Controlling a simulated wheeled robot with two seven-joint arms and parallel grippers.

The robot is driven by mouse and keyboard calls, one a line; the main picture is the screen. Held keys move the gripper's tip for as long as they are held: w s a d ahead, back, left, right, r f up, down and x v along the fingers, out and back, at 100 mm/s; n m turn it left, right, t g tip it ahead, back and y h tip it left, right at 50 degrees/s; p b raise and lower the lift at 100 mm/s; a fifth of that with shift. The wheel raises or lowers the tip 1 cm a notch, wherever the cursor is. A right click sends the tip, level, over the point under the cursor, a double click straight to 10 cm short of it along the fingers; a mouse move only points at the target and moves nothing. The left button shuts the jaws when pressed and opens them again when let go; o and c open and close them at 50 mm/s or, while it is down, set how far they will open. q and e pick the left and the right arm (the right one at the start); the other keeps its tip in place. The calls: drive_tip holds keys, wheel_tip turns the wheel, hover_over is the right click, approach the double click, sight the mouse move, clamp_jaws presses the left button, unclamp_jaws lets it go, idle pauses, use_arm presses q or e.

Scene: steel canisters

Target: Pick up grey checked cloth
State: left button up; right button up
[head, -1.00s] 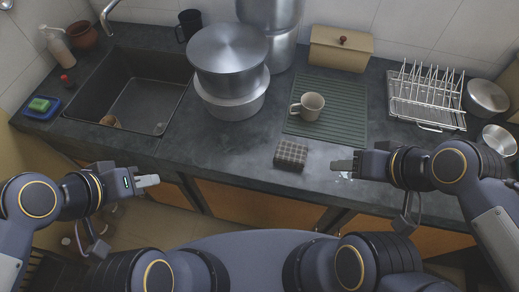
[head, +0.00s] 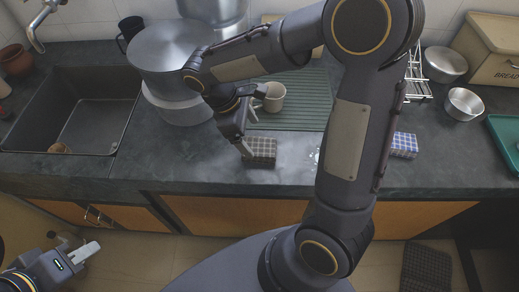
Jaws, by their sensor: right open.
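The grey checked cloth (head: 262,151) is a small folded block on the dark worktop, near the front edge and in front of the green ribbed mat. My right gripper (head: 249,134) is open, at the cloth's left and back side. One fingertip overlaps the cloth's left edge in the picture; I cannot tell whether it touches. My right arm crosses the middle of the view and hides part of the worktop. My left gripper (head: 86,250) is low at the left, in front of the counter and away from the cloth; its jaw opening is unclear.
A beige mug (head: 273,97) stands on the green mat (head: 308,100), close behind my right gripper. Large steel pots (head: 165,55) stand to the left, beside the sink (head: 85,120). A blue checked cloth (head: 404,145), steel bowls (head: 464,104) and a green tray (head: 506,135) lie right.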

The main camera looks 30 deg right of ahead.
sight(259, 146)
drive_tip(key=shift+x, duration=3.05)
drive_tip(key=shift+s+f, duration=0.1)
drive_tip(key=shift+s, duration=0.1)
drive_tip(key=shift+c, duration=0.3)
drive_tip(key=c, duration=1)
